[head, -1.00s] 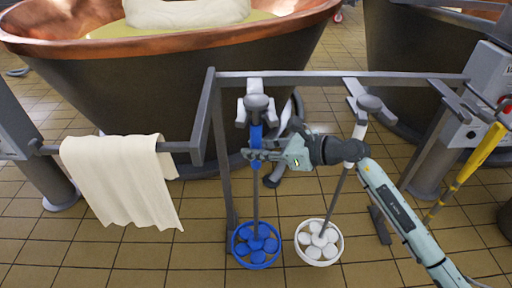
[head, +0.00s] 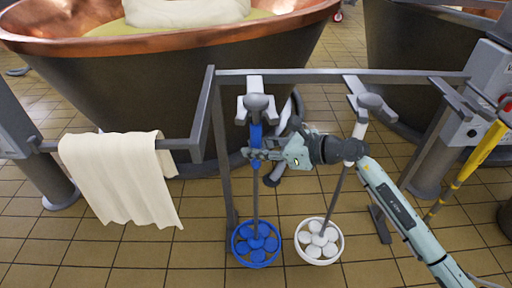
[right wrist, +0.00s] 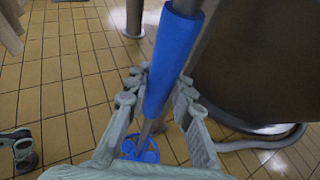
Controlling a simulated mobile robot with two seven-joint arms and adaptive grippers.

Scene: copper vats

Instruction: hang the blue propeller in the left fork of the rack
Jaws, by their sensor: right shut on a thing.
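The blue propeller (head: 257,244) is upright, its bladed ring low near the floor and its shaft rising to a grey knob. Its knob is at the left fork (head: 254,84), with the prongs on both sides; I cannot tell whether it rests on them. My right gripper (head: 262,154) is shut on the blue sleeve of the shaft, below the fork. In the right wrist view, the fingers (right wrist: 157,100) flank the blue sleeve (right wrist: 174,55), and the blue ring (right wrist: 140,148) shows below. My left gripper is not in view.
The grey rack (head: 310,78) spans the middle. A white propeller (head: 319,241) hangs at its right fork (head: 353,86). A cream cloth (head: 118,175) drapes over a rail at left. A large copper vat (head: 170,95) stands behind, and a yellow handle (head: 480,155) is at right.

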